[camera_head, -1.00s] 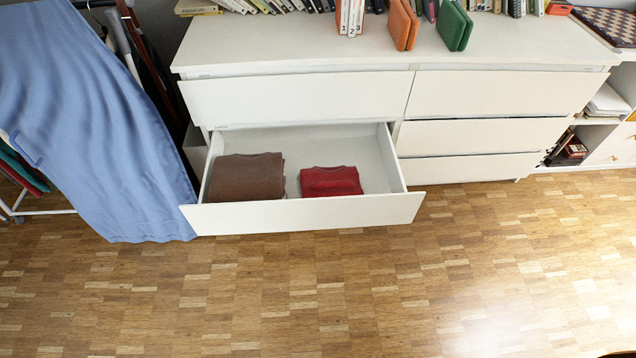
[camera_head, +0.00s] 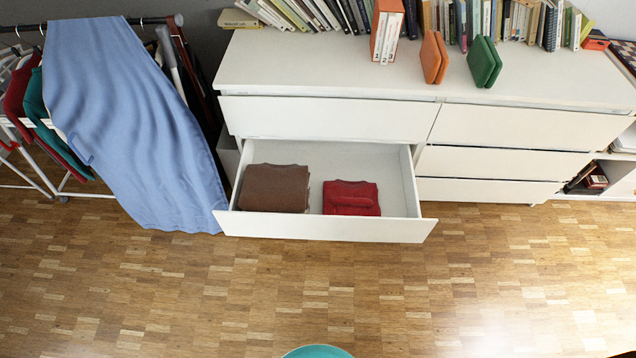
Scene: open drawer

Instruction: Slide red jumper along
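A folded red jumper (camera_head: 351,198) lies in the open drawer (camera_head: 325,227), near the middle and close to the front panel. A folded brown garment (camera_head: 274,188) lies to its left in the same drawer, with a narrow gap between them. The drawer floor to the right of the red jumper is bare. Neither of my grippers shows in the head view.
The white dresser (camera_head: 330,70) carries rows of books, an orange case (camera_head: 434,58) and a green case (camera_head: 484,62). A blue cloth (camera_head: 130,120) hangs from a clothes rack at left. A teal round thing (camera_head: 318,352) shows at the bottom edge. The wooden floor (camera_head: 300,290) in front is clear.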

